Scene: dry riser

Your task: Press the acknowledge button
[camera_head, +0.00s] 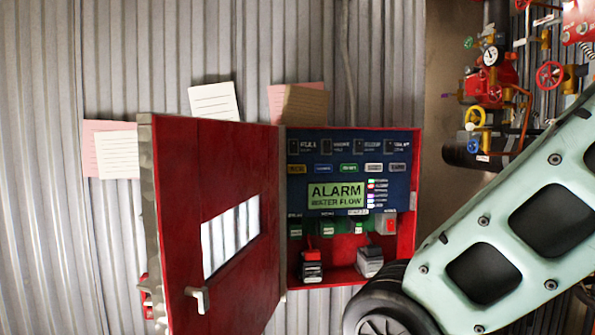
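A red alarm cabinet (408,239) hangs on the corrugated wall with its door (240,156) swung open to the left. Inside is a blue control panel (298,206) with a green display (336,196) reading "ALARM WATER FLOW". Below the top row of dark squares is a row of small coloured buttons or labels: yellow (296,168), blue (323,168), green (348,168) and greyish ones (374,168). The lettering is too small to tell which one is the acknowledge button. My pale green arm crosses the lower right. My gripper is not in view.
The door has a window (231,237) and a handle (198,298), and juts out left of the panel. Paper notes (213,101) are on the wall. Red pipework with valves (490,85) stands at upper right.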

